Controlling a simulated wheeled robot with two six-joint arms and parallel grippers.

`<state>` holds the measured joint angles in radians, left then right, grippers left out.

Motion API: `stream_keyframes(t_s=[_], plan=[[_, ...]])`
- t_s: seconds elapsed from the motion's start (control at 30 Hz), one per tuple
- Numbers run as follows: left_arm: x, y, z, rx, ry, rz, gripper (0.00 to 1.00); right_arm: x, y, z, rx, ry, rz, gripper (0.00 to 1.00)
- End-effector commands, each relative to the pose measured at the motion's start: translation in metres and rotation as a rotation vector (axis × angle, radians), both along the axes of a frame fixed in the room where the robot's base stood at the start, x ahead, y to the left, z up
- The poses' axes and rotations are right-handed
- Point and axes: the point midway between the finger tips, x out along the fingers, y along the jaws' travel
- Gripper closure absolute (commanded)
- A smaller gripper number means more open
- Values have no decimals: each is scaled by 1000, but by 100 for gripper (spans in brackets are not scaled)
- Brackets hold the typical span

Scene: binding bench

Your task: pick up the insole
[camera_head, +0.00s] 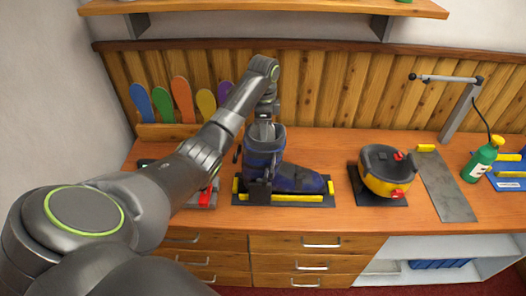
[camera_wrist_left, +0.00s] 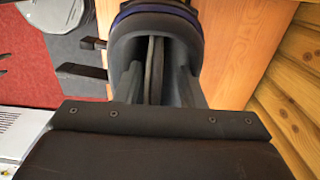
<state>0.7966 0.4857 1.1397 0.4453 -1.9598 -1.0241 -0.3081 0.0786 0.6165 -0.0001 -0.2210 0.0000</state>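My left gripper (camera_head: 264,128) points down at the top of a blue and black boot (camera_head: 265,150), its fingertips at or inside the cuff. The boot stands upright in a black and yellow holder (camera_head: 285,198) on the bench. In the left wrist view the boot's dark grey opening (camera_wrist_left: 123,45) lies just ahead, with narrow grey strips down its middle; whether these are fingers or a thin insole I cannot tell. Several insole-shaped pieces, blue, green (camera_head: 163,104), orange, yellow and purple, stand in a wooden rack at the back left. My right gripper is out of view.
A yellow and black round device (camera_head: 386,182) sits right of the boot. A grey plate (camera_head: 446,187), a lamp-like arm (camera_head: 460,112) and a green bottle (camera_head: 480,163) are further right. A red-handled tool (camera_head: 206,197) lies left of the boot. A shelf (camera_head: 270,8) hangs above.

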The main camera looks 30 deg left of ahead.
Motion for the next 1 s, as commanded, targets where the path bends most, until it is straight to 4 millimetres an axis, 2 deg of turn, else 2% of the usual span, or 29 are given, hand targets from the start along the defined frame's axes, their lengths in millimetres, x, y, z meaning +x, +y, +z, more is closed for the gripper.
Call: stream_keyframes(t_s=[0.1,0.23,0.53,1.0], plan=[[0,0,-2,0,-2,-1,64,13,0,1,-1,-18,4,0],[0,0,-1,0,-1,-1,64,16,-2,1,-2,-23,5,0],[0,0,-1,0,-1,-1,100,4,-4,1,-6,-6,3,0],[0,0,0,0,-1,-1,100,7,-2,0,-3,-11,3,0]])
